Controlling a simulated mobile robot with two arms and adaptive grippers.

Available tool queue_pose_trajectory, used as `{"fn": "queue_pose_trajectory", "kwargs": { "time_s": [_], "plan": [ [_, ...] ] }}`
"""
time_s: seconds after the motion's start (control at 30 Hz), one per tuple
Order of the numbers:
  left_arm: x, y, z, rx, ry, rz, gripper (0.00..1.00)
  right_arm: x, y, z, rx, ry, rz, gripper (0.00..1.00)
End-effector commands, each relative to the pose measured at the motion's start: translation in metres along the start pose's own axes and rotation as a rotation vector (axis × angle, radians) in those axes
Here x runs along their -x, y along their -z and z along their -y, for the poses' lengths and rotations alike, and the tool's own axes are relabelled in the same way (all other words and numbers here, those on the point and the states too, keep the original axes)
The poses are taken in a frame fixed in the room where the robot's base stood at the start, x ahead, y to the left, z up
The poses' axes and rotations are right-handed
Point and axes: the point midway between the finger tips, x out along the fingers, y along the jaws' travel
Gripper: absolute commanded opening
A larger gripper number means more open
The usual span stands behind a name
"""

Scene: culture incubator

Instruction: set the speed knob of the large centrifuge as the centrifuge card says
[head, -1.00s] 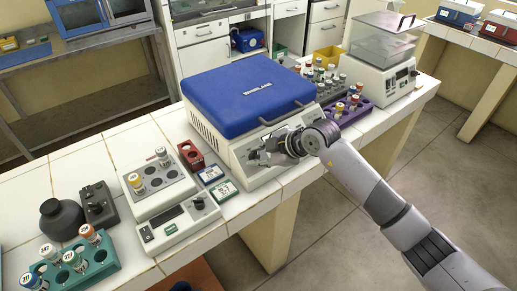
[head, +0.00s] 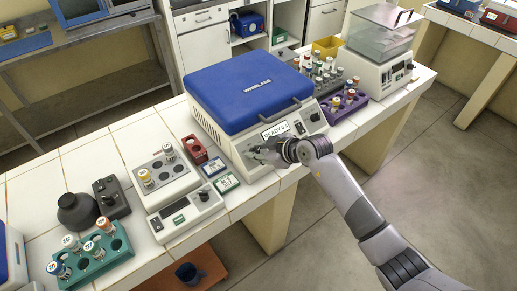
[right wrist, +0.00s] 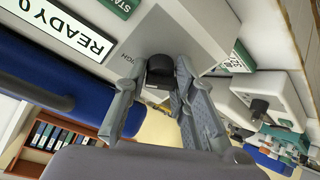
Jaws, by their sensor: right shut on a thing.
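The large centrifuge (head: 235,87) has a blue lid, shut, and a white front panel. Its display (head: 275,130) reads READY and 0 in the right wrist view (right wrist: 62,25). My right gripper (head: 262,153) is at the left part of this panel, shut on a black knob (right wrist: 160,70), with one finger on each side. The knob's pointer and most of its scale are hidden by the fingers. Two small cards, one blue-edged (head: 212,167) and one green-edged (head: 227,182), stand left of the centrifuge; their text is too small to read. My left gripper is out of view.
A smaller device with vials (head: 160,178) and a red rack (head: 194,149) stand to the left. A teal vial rack (head: 95,258) is at the front left. A purple rack (head: 345,108) and a clear-topped device (head: 378,45) stand to the right. The aisle floor is clear.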

Motion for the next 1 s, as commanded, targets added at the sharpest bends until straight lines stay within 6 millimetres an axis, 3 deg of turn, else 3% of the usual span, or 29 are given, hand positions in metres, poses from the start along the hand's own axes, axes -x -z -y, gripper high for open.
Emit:
{"fn": "queue_pose_trajectory", "kwargs": {
  "time_s": [0.27, 0.3, 0.57, 1.0],
  "plan": [
    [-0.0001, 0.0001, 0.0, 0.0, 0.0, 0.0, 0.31, 0.0004, 0.0006, -0.0011, -0.004, -0.002, -0.002, 0.0],
    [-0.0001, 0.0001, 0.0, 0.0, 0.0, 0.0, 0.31, 0.0004, 0.0006, -0.0011, -0.003, -0.002, -0.002, 0.26],
    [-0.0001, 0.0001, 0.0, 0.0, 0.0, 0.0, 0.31, 0.0002, 0.0004, -0.0004, -0.002, 0.0, -0.001, 0.43],
    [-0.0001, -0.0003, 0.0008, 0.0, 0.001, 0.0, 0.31, 0.0078, -0.0002, 0.0002, -0.001, 0.001, -0.001, 0.44]
  ]
}}
